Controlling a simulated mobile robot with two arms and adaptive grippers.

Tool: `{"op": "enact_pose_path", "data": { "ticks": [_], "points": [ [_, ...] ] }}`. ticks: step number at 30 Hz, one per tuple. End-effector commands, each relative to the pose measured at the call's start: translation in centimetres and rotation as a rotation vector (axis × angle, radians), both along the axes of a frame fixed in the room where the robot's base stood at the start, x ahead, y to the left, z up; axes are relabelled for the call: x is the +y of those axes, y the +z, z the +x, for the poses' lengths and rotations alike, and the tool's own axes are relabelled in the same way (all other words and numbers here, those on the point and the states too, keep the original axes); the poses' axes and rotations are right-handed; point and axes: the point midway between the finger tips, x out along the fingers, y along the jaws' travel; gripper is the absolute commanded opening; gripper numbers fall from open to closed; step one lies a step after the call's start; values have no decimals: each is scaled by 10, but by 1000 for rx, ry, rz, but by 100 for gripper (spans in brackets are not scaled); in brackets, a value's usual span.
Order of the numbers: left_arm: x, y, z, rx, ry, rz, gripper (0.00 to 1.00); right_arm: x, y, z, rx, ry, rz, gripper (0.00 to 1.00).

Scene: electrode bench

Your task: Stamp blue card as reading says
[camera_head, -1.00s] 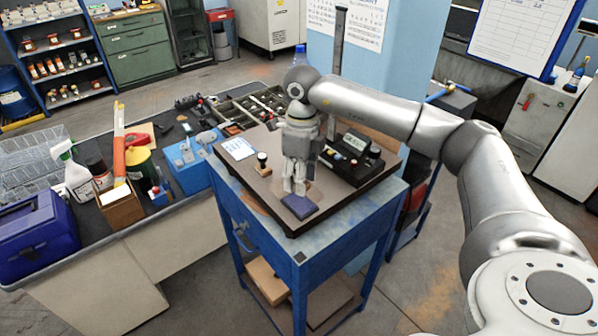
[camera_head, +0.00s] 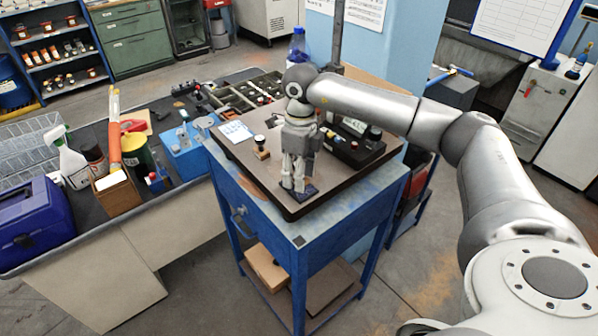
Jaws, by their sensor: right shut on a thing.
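My right gripper (camera_head: 293,184) is shut and points down over the front of the dark board on the blue stand. It grips a small thing, likely a stamp, mostly hidden between the fingers. Its lower end is at a flat dark blue piece (camera_head: 309,192), apparently the blue card; I cannot tell whether they touch. A stamp (camera_head: 261,147) with a dark knob and wooden base stands to the left. A black meter (camera_head: 351,146) with a small display is behind, right of the gripper; its reading is not legible. My left gripper is not in view.
A white sheet with blue marks (camera_head: 235,131) lies at the board's left. The blue stand (camera_head: 262,213) adjoins a bench with a blue toolbox (camera_head: 33,226), spray bottle (camera_head: 65,158) and a box holding orange tools (camera_head: 117,199). A vertical post rises behind the board.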

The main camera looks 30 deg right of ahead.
Motion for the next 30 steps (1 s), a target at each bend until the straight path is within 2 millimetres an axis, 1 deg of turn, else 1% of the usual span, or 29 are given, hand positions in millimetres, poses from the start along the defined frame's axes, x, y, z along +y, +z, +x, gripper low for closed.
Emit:
{"op": "enact_pose_path", "data": {
  "ticks": [8, 30],
  "points": [
    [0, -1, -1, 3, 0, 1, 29, 0, 0, 0, 0, 0, 0, 27],
    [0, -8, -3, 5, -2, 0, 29, 0, -10, 0, 0, 0, 0, 26]
  ]
}}
